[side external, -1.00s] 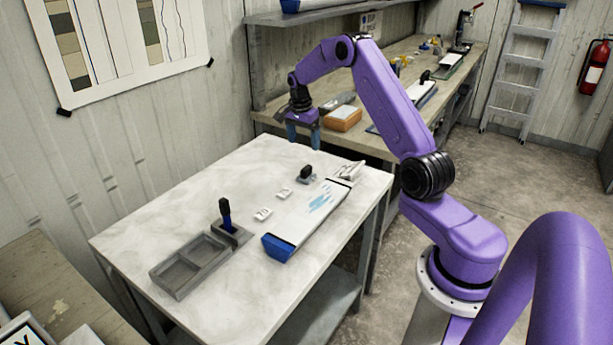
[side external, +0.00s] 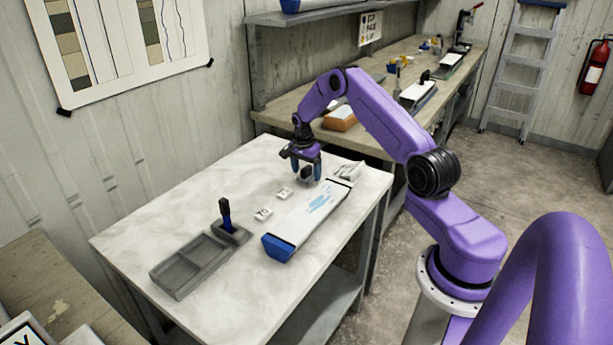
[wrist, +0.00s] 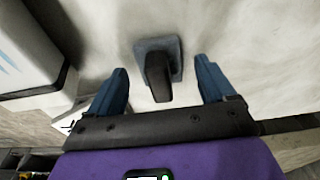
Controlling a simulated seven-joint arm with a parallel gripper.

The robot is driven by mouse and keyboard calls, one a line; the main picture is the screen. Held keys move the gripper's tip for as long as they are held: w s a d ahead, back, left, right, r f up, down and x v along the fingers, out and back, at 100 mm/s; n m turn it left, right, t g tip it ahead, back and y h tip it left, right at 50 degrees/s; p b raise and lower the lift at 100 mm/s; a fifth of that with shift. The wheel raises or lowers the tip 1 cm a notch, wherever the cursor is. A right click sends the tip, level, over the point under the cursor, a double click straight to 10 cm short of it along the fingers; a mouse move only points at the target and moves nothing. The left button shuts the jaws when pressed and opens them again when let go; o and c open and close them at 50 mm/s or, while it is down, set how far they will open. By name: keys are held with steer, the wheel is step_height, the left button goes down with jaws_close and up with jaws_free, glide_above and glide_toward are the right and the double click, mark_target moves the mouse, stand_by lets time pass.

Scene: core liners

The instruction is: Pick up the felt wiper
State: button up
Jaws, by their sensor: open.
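The felt wiper is a grey block (wrist: 172,49) with an upright black handle (wrist: 157,76), and it stands on the pale table in the wrist view. My gripper (wrist: 168,82) is open, its two blue fingers on either side of the handle in that picture. I cannot tell whether the fingertips touch the wiper. In the side view my gripper (side external: 305,172) is low over the far part of the table, and it mostly hides the wiper there.
A white board (side external: 308,210) with blue marks and a blue end lies beside the wiper. Two small white tags (side external: 263,213) lie on the table (side external: 130,238). A grey tray (side external: 186,271) and a holder with an upright marker (side external: 226,212) stand nearer. A crumpled white cloth (side external: 348,170) lies at the far corner.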

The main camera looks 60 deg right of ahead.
steer(key=shift+f, duration=0.3)
steer(key=c, duration=1.1)
steer(key=shift+r, duration=0.1)
steer(key=shift+c, duration=0.2)
steer(key=shift+r, duration=0.5)
step_height(320, 180, up, 2)
steer(key=shift+d+r, duration=0.1)
steer(key=s+a+r, duration=0.7)
steer(key=s+r, duration=0.2)
steer(key=s, duration=0.3)
steer(key=shift+r, duration=0.35)
steer(key=shift+s, duration=0.1)
